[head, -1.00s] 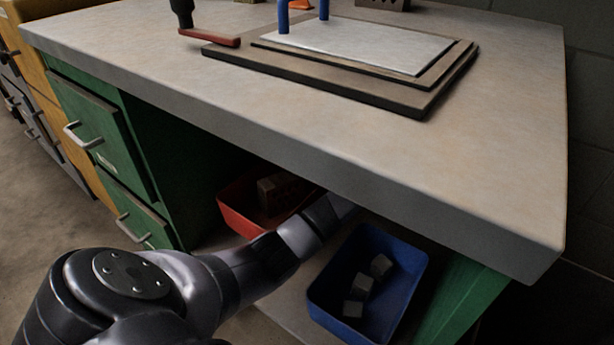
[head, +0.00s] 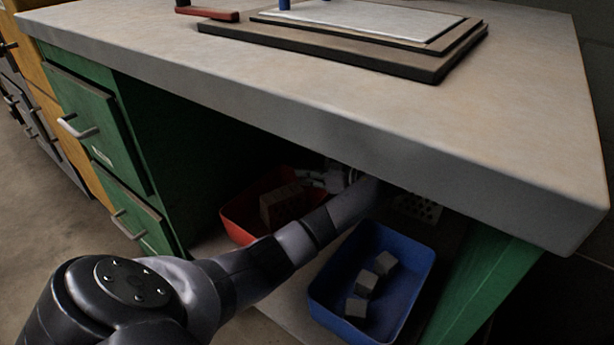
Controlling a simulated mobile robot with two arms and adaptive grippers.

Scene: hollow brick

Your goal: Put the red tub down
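The red tub (head: 236,226) is on the shelf under the workbench, left of my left arm, with a brown hollow brick (head: 283,207) in it. My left arm reaches under the bench top between the red tub and a blue tub. My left gripper (head: 314,179) is in shadow at the red tub's far right side, partly hidden by the bench edge and my own arm. Its fingers are too dark and small to tell whether they are open or shut, or whether they touch the tub. My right gripper is not in view.
A blue tub (head: 415,290) with several grey blocks (head: 366,284) stands right of my arm on the lower shelf (head: 283,300). The bench top (head: 330,100) overhangs my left arm. Green drawers (head: 100,125) stand at the left. A perforated block (head: 418,208) sits behind the blue tub.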

